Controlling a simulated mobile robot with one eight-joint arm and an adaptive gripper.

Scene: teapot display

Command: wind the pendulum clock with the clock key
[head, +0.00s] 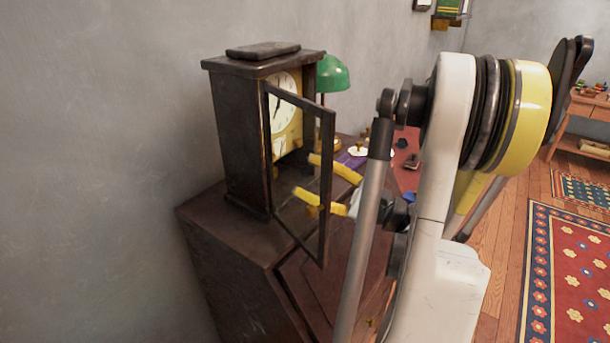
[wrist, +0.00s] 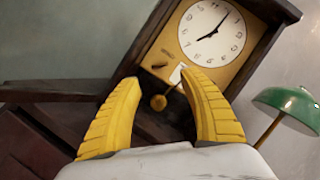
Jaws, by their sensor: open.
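The pendulum clock (head: 240,140) has a dark wooden case and stands on a dark wooden cabinet. Its glazed door (head: 325,190) hangs open toward the camera. The white dial (wrist: 212,33) shows in the wrist view above a brass-coloured panel, with the round pendulum bob (wrist: 158,102) below. A small dark shape (wrist: 160,66) lies against the panel's lower left; I cannot tell whether it is the clock key. My gripper (head: 305,175) is open, its yellow fingers seen partly through the door glass, pointing at the clock's front. Nothing shows between the fingertips (wrist: 163,80).
A green-shaded lamp (head: 332,73) stands just right of the clock; it also shows in the wrist view (wrist: 290,108). Small items, including a purple one (head: 352,160), lie on the surface behind my gripper. The open door stands close to my fingers. A grey wall is behind.

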